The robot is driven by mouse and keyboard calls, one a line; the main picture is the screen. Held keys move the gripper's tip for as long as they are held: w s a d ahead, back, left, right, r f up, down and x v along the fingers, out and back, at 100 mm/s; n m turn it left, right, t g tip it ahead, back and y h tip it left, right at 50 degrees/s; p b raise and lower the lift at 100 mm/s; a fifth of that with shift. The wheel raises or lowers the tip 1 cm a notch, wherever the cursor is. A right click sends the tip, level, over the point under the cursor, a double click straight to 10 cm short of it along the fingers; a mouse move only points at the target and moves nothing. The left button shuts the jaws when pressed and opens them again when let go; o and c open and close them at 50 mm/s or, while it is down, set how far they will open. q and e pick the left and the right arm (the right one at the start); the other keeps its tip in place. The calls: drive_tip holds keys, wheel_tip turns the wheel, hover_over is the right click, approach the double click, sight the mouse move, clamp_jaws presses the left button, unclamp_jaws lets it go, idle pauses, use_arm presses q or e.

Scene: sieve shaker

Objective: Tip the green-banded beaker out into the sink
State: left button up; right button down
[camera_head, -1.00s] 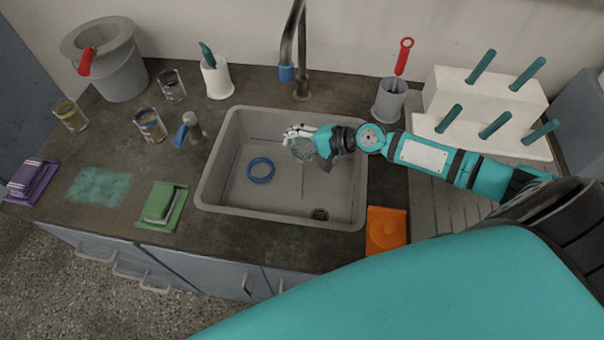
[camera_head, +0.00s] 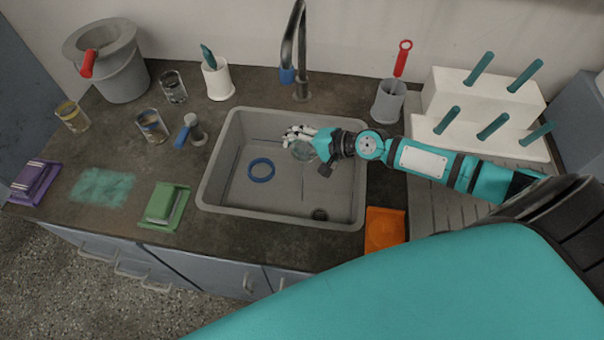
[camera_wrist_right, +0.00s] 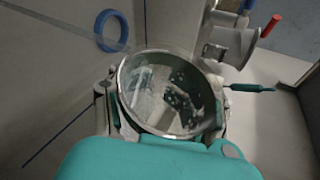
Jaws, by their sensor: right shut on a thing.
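My right gripper (camera_head: 310,141) is above the sink (camera_head: 209,190), shut on a clear glass beaker (camera_head: 303,151). In the right wrist view the beaker (camera_wrist_right: 170,95) shows its round rim between the fingers, with pale and dark patches seen through the glass. The beaker looks tilted. I cannot make out a green band on it, as the fingers cover part of its side, and I cannot tell whether anything is in it. The sink has a dark drain (camera_head: 320,214) at its front right. My left gripper is not in view.
A blue ring (camera_head: 261,169) lies in the sink. The tap (camera_head: 301,50) stands behind it. Several glasses, including a yellow-banded one (camera_head: 72,116), and a grey bucket (camera_head: 120,75) stand at left. An orange item (camera_head: 385,229) and a white peg rack (camera_head: 470,103) are at right.

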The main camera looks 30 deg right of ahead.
drive_tip(key=shift+s+a+r+n+t+p, duration=0.25)
drive_tip(key=shift+s+r+n+t+p, duration=0.15)
drive_tip(key=shift+p, duration=0.5)
drive_tip(key=shift+a+r+n+t+h+p, duration=0.1)
drive_tip(key=shift+r+n+t+h+p, duration=0.2)
drive_tip(key=shift+n+t+p, duration=0.3)
idle(1.1)
drive_tip(key=f+m+g+y+b, duration=0.1)
drive_tip(key=m+g+b, duration=0.1)
drive_tip(key=m+g, duration=0.1)
drive_tip(key=w+f+m+g+y+b, duration=0.1)
drive_tip(key=f+m+g+y+b, duration=0.1)
drive_tip(key=b, duration=0.1)
drive_tip(key=shift+w+f+m+g, duration=0.1)
drive_tip(key=shift+f+m+g, duration=0.1)
drive_tip(key=shift+m+g, duration=0.2)
drive_tip(key=w+d+r+m+g+y+p, duration=0.2)
drive_tip(key=w+d+r+m+g+y, duration=0.1)
drive_tip(key=r+m, duration=0.1)
drive_tip(key=shift+r+m, duration=0.3)
drive_tip(key=shift+r, duration=0.6)
